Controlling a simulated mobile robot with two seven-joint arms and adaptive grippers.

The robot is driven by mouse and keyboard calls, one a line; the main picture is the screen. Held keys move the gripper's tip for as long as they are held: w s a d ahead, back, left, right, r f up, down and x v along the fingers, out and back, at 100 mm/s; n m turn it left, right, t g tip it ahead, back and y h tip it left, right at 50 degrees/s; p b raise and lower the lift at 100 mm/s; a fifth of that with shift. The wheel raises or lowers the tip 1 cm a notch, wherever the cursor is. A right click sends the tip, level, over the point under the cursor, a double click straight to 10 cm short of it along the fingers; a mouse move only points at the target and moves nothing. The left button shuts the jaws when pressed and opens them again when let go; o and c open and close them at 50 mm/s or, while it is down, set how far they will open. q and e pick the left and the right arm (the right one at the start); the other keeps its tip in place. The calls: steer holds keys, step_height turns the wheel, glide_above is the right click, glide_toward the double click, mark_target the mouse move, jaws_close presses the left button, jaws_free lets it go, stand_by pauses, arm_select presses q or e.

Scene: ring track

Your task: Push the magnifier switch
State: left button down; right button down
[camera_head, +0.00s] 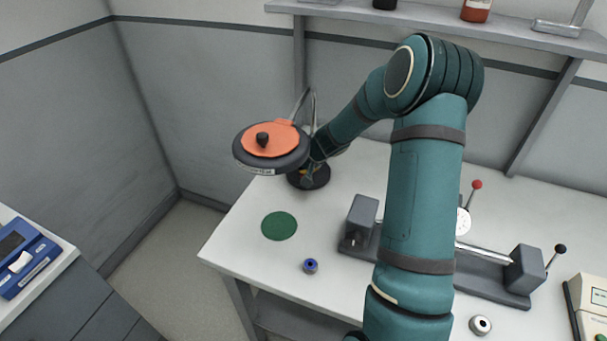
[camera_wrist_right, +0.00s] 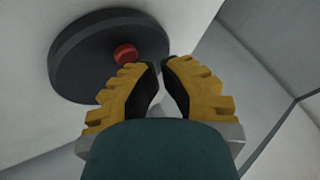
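The magnifier has a round dark head with an orange lid (camera_head: 270,139) and a black knob on top. Its thin bent arm runs behind to a round dark base (camera_head: 318,182) on the white table. The base fills the upper left of the wrist view (camera_wrist_right: 75,60), with a red switch button (camera_wrist_right: 125,54) on it. In the head view the gripper (camera_head: 307,173) is mostly hidden behind the magnifier head and my wrist. My left gripper is out of view.
A green disc (camera_head: 279,226) and a small blue-topped part (camera_head: 310,266) lie on the table. A grey fixture (camera_head: 362,222) with levers stands partly behind my right arm. A small ring part (camera_head: 480,325) lies in front. A wall shelf (camera_head: 430,16) hangs above.

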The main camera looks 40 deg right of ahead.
step_height(320, 180, up, 6)
steer(key=p, duration=0.4)
steer(key=shift+f, duration=0.1)
stand_by(0.5)
